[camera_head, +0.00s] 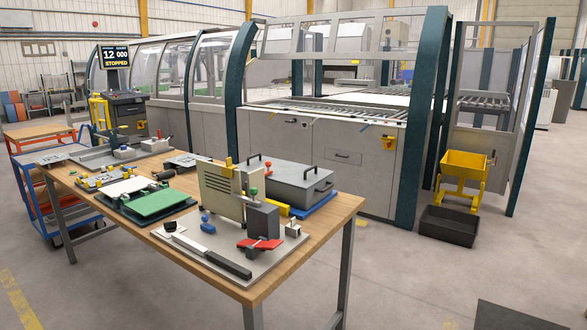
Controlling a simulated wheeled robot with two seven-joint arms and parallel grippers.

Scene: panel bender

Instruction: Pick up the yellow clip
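A small yellow clip-like piece (228,163) sits at the top edge of an upright beige slotted panel (221,193). The panel stands on a grey base plate (192,258) on the wooden table (345,205). Other yellow pieces are on the table: a yellow block (283,209) beside the grey lidded case, and several small yellow parts on a fixture (103,179) at the left. I cannot tell for certain which one is the clip. Neither of my grippers is in view.
A grey case (290,186) with black handles, a green plate (152,203) and a red part (260,244) crowd the table. A large panel-bending machine (345,163) stands behind. A yellow bin (464,165) and black crate (449,226) are at right; floor in front is mostly clear.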

